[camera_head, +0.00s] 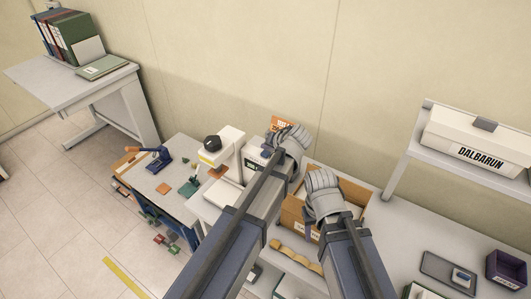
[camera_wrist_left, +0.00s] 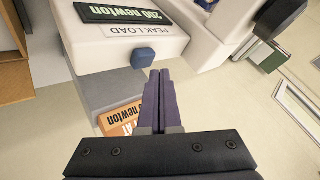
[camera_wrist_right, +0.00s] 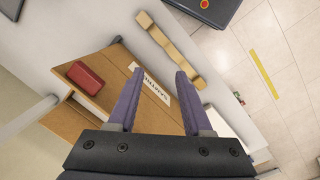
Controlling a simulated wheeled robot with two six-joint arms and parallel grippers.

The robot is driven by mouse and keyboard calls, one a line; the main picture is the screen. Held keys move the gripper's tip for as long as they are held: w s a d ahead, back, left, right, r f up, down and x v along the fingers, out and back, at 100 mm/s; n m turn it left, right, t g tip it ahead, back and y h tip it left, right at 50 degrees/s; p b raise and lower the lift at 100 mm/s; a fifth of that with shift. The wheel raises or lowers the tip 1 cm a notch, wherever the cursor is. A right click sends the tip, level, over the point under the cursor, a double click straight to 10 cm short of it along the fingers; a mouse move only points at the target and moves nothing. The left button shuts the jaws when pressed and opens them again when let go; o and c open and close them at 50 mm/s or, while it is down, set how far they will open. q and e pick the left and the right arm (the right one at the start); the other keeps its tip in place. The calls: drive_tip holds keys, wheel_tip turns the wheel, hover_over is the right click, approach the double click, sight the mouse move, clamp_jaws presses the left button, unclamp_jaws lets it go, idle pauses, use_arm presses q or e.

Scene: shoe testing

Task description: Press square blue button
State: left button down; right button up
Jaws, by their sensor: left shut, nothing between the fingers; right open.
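The square blue button (camera_wrist_left: 145,56) sticks out from the edge of a white box (camera_wrist_left: 115,45) in the left wrist view. The box carries a "200 newton" display (camera_wrist_left: 122,14) and a "PEAK LOAD" label. My left gripper (camera_wrist_left: 158,74) is shut and empty, its fingertips just beside the button with what looks like a small gap. My right gripper (camera_wrist_right: 158,80) is open and empty, above a cardboard box (camera_wrist_right: 105,65).
An orange card (camera_wrist_left: 120,118) reading "newton" lies near the white box; it also shows in the head view (camera_head: 281,122). The cardboard box holds a red item (camera_wrist_right: 85,77). A white box marked DALBARUN (camera_head: 475,140) sits on a shelf at right. A low table (camera_head: 160,185) stands at left.

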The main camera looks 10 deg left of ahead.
sight(267, 155)
idle(0.7)
use_arm(q)
drive_tip(key=shift+f+b, duration=0.45)
drive_tip(key=shift+f+b, duration=0.5)
idle(0.6)
drive_tip(key=shift+r, duration=0.1)
drive_tip(key=shift+r+p, duration=0.9)
drive_tip(key=shift+p, duration=0.05)
wheel_tip(267, 155, up, 5)
drive_tip(key=p, duration=0.5)
